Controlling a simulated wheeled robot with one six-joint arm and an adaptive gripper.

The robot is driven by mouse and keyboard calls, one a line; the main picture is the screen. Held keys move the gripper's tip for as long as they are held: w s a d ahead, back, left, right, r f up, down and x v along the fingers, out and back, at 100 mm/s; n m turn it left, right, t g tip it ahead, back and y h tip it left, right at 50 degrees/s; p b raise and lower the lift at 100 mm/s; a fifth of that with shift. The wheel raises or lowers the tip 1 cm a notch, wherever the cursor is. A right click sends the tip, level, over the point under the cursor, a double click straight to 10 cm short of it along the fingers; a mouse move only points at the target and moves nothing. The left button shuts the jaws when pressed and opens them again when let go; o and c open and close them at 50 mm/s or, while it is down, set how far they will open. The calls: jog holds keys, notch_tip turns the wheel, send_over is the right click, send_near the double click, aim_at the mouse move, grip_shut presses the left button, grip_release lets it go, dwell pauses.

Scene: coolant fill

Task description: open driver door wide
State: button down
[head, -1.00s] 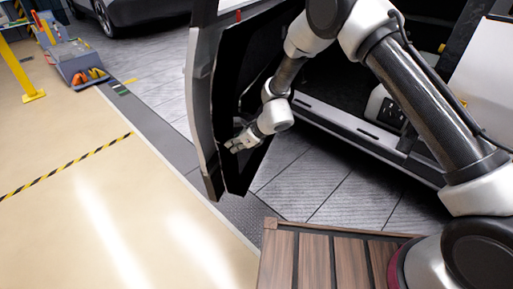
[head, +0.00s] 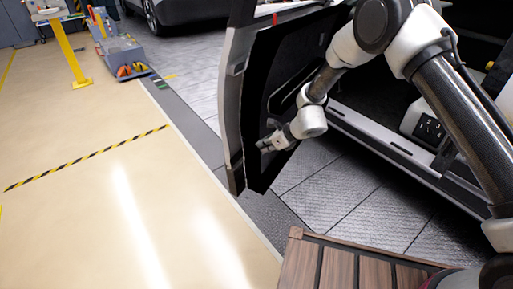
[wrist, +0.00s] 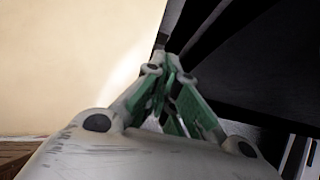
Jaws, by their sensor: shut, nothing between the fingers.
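The driver door (head: 238,110) stands part open in the head view, its black inner panel (head: 283,75) facing the cabin and my arm. In the wrist view the dark door panel (wrist: 260,60) fills the upper right. My gripper (head: 264,144) is at the inner side of the door, low on the panel near its free edge. Its fingers (wrist: 167,75) are shut with nothing between them. They look close against the panel; whether they touch it I cannot tell.
The door sill (head: 385,145) and dark cabin lie right of the door. A wooden slatted deck (head: 345,265) is at the bottom. Open beige floor (head: 90,210) with a striped tape line (head: 85,160) lies left. A tool cart (head: 120,52) and a yellow post (head: 70,50) stand further back.

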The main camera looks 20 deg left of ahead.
jog(key=v, duration=1)
jog(key=s+d+r+n+g+h, duration=0.1)
jog(key=s+d+n+g, duration=0.3)
jog(key=s+d+n, duration=0.5)
jog(key=s+d+r+n+t+h, duration=0.2)
jog(key=s+d+r+n, duration=0.2)
jog(key=d+r, duration=0.6)
jog(key=s+d+r+n+t+h, duration=0.2)
jog(key=s+d+r, duration=0.6)
jog(key=d, duration=0.9)
jog(key=s+d+r+n+t+h, duration=0.2)
jog(key=s+d+r+n, duration=0.3)
jog(key=d+r, duration=0.7)
jog(key=shift+s+d+r+n+h, duration=0.3)
jog(key=shift+s+d+n+h, duration=0.1)
jog(key=shift+s+d+h, duration=0.35)
jog(key=c, duration=2.2)
grip_release()
